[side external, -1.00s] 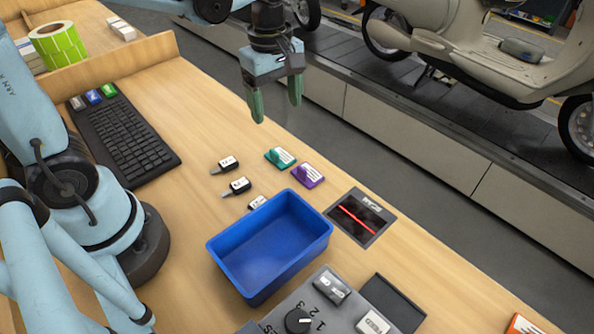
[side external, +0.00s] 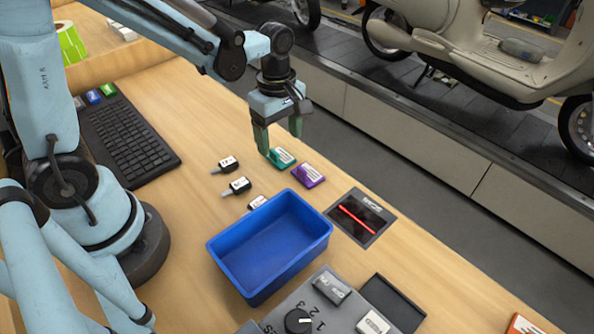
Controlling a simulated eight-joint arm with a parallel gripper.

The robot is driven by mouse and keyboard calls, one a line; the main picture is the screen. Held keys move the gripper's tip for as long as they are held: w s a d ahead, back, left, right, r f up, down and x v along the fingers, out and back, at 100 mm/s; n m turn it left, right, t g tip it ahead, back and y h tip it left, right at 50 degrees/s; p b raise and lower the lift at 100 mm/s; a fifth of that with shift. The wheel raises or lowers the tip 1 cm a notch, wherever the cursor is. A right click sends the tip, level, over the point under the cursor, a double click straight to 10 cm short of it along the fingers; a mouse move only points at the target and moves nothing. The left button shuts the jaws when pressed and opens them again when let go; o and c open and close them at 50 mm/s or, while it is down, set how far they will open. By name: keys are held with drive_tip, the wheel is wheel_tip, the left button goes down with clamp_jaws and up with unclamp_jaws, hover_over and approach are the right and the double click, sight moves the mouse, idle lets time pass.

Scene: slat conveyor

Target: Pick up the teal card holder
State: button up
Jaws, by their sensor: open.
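The teal card holder (side external: 284,160) lies flat on the wooden desk, with a white label on its top. My gripper (side external: 281,145) is open, with its two green fingers pointing down. In the picture the left fingertip overlaps the holder's left end, and the right finger shows above and right of it. I cannot tell whether a finger touches the holder. Nothing is held between the fingers.
A purple card holder (side external: 309,175) lies close to the right. Key fobs (side external: 239,185) lie to the left. A blue bin (side external: 268,283) and a dark scanner plate (side external: 361,217) are nearer the camera. A keyboard (side external: 126,137) is at left; the conveyor (side external: 420,140) runs behind.

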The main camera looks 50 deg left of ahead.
sight(280, 148)
drive_tip(key=shift+a+f, duration=0.1)
drive_tip(key=shift+f, duration=1.95)
drive_tip(key=shift+c, duration=0.2)
drive_tip(key=c, duration=1.1)
drive_tip(key=shift+r, duration=0.1)
